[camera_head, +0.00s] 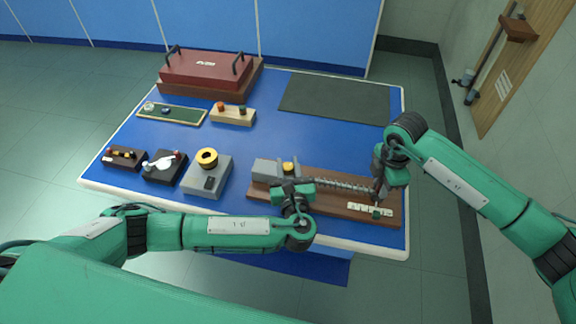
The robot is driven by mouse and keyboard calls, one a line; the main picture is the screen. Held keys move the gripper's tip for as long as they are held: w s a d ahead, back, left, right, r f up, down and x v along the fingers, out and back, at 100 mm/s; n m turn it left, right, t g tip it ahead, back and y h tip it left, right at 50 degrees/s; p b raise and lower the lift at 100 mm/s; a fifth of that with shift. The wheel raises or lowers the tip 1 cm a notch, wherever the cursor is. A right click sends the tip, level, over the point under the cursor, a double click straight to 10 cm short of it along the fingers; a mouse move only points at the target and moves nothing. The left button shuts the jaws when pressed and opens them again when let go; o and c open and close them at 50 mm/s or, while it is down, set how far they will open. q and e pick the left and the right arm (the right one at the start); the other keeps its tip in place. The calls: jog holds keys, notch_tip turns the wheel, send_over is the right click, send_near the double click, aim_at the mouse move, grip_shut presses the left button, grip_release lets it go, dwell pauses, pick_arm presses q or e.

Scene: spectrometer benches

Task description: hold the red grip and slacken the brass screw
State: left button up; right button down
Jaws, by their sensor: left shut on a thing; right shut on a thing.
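A brown wooden board (340,209) at the front right of the table carries a grey block (266,168), a long coiled spring (338,184) and a pale marked strip (368,209). The round yellow top of the brass screw (288,167) shows beside the grey block. My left gripper (287,180) is shut right in front of it, apparently on the screw; its own body hides the contact. My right gripper (378,194) points down at the spring's right end and is shut, apparently on the red grip, which I cannot see behind the fingers.
A dark red case (207,69) with two black handles stands at the back left. Several small devices stand at the front left, including a grey box (207,181) with a yellow ring. A dark mat (335,97) lies bare at the back right. The blue table centre is clear.

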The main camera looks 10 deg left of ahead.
pick_arm(q)
jog(key=n+g+y, duration=0.2)
jog(key=y, duration=0.1)
jog(key=n+g+y, duration=0.2)
jog(key=y, duration=0.1)
jog(key=shift+w+r+n, duration=0.1)
jog(key=shift+n, duration=0.3)
jog(key=shift+g+y, duration=0.3)
jog(key=shift+y, duration=0.1)
jog(key=o, duration=0.9)
jog(key=shift+o, duration=0.2)
jog(key=v, duration=1.2)
jog(key=shift+a, duration=0.1)
